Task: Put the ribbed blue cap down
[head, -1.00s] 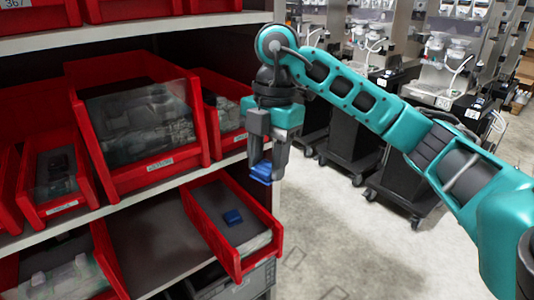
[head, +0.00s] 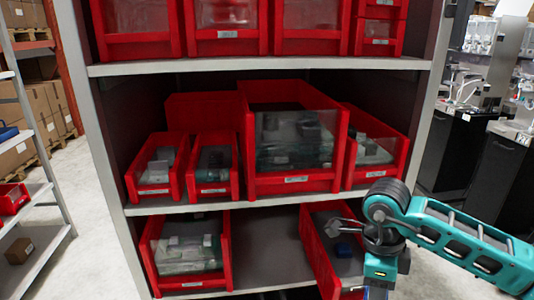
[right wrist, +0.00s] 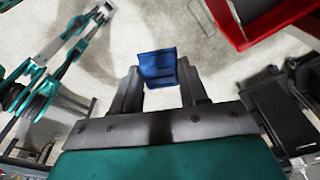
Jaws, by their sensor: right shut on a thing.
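The blue cap (right wrist: 158,66) shows in the right wrist view between the fingertips of my right gripper (right wrist: 159,86), which is shut on it. The cap is held clear above the pale floor; its ribs are not clear at this size. In the head view my right gripper is at the bottom edge, mostly cut off, and the held cap is not visible there.
A shelf unit with several red bins fills the head view's middle; its middle board (head: 265,204) runs above the lower bins. Another lower red bin (head: 226,245) stands left, with bare shelf between. Dark machine carts (head: 452,150) stand right. A red bin edge (right wrist: 240,38) is at the wrist view's upper right.

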